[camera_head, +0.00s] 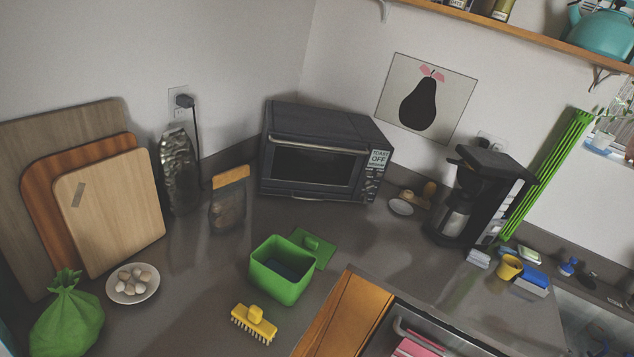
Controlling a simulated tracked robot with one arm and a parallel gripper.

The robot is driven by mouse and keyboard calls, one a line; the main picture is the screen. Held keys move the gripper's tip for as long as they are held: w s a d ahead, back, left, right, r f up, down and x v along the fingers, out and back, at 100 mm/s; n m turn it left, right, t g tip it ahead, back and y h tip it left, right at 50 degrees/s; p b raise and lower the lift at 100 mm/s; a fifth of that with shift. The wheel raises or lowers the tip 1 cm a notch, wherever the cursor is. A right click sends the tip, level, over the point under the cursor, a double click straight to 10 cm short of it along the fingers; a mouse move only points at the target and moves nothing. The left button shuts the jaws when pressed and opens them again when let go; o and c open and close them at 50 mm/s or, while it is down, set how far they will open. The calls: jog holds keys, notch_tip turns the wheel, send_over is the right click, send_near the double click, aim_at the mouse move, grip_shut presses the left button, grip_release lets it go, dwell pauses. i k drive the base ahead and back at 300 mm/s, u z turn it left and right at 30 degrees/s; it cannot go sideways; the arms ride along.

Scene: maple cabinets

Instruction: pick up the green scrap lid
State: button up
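The green scrap lid (325,245) lies on the dark grey counter, a flat square piece with a small raised handle on top. It is just behind and to the right of the green open-topped scrap bin (279,286), which hides part of its near left side. I cannot tell whether the lid touches the bin. My gripper is not in view.
A yellow brush (253,322) lies in front of the bin. A coffee maker (477,195) stands right.

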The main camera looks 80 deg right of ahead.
aim_at(323, 250)
jog(key=z, duration=2)
